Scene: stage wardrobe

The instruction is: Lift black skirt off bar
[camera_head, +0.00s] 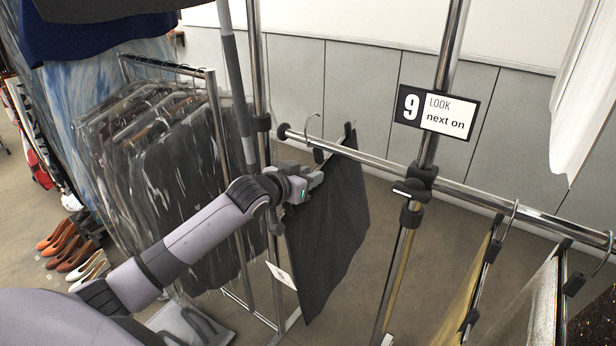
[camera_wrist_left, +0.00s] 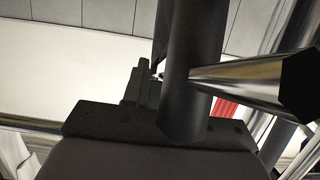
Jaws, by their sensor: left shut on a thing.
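The black skirt (camera_head: 328,225) hangs from a clip hanger (camera_head: 318,155) near the left end of the chrome bar (camera_head: 375,160). The hanger's hook (camera_head: 314,122) shows at the bar, its top above the bar; I cannot tell whether it still rests on it. My left gripper (camera_head: 314,180) is shut at the skirt's upper edge, just below the bar; its fingertips are partly hidden. In the left wrist view a dark upright piece and a chrome tube (camera_wrist_left: 245,80) with a black end stand close. My right gripper is out of view.
A sign reading "LOOK 9 next on" (camera_head: 437,112) is on the upright post right of the skirt. A yellow garment (camera_head: 468,290) and others hang further right. Bagged dark clothes (camera_head: 180,170) hang on a rack at left. Shoes (camera_head: 75,250) stand on the floor.

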